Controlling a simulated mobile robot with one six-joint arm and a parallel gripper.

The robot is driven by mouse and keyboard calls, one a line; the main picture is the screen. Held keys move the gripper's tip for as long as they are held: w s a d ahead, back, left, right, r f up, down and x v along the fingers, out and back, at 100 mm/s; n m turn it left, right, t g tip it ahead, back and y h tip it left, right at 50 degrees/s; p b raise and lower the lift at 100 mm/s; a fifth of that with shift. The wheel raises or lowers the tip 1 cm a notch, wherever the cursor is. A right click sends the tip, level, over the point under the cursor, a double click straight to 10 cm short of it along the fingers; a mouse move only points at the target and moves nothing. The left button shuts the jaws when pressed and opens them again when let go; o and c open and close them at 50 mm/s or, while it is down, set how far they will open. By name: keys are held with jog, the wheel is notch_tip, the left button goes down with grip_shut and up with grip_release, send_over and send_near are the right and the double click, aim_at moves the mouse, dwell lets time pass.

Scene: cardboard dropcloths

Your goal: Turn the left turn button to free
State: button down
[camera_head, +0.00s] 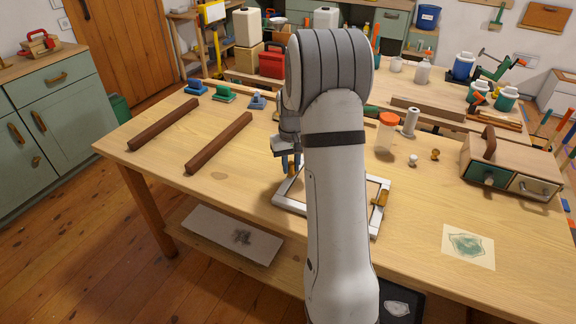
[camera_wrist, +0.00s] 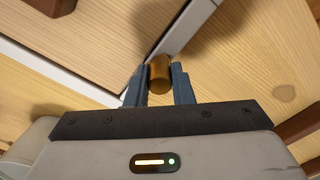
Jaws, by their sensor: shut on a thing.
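A light grey frame (camera_head: 283,202) lies on the wooden workbench, partly hidden behind my arm. The left turn button (camera_wrist: 160,72), a brass-coloured piece, sits at the frame's edge between my fingertips in the wrist view. My gripper (camera_wrist: 159,84) is shut on it, with one blue-grey finger on each side. In the head view my gripper (camera_head: 288,163) is down at the frame's left side, mostly behind my arm. The right turn button (camera_head: 380,198) is brass-coloured and sits on the frame's right side, clear of my gripper.
Two dark wooden bars (camera_head: 219,142) lie to the left on the bench. A jar with an orange lid (camera_head: 386,132), small knobs (camera_head: 435,155) and a drawer box (camera_head: 510,166) stand to the right. A paper sheet (camera_head: 468,246) lies near the front edge.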

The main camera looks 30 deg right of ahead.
aim_at(291, 163)
jog(key=shift+n, duration=2.2)
jog(key=c, duration=1.3)
grip_release()
jog(key=shift+o, duration=0.2)
jog(key=shift+r, duration=3.9)
